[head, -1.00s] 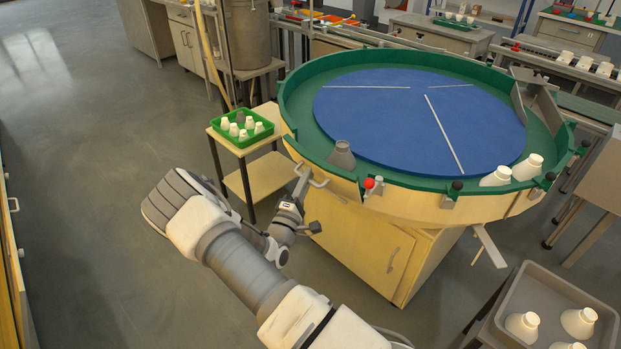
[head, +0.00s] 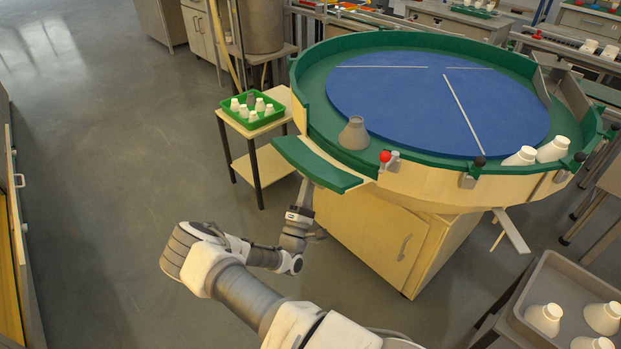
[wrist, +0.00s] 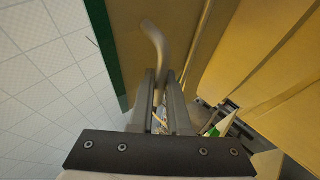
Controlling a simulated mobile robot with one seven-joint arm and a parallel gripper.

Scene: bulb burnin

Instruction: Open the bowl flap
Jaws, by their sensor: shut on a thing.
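The bowl flap (head: 315,163) on the near left of the large round bowl (head: 430,182) is tilted outward, its green inner face showing upward. A gap in the bowl wall shows behind it. My gripper (head: 306,188) is below the flap, partly hidden by it. In the wrist view my gripper (wrist: 162,85) is shut on the flap's grey bent handle (wrist: 155,40), beside the green-edged flap panel. A red-knobbed latch (head: 386,157) is at the right end of the gap. A grey bulb-shaped piece (head: 354,133) stands inside the bowl near the opening.
A side table (head: 227,112) with a green tray (head: 273,117) of several pieces stands left of the bowl. A cabinet (head: 375,235) is under the bowl. A grey tray (head: 575,270) with white pieces is at the lower right. The floor at left is clear.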

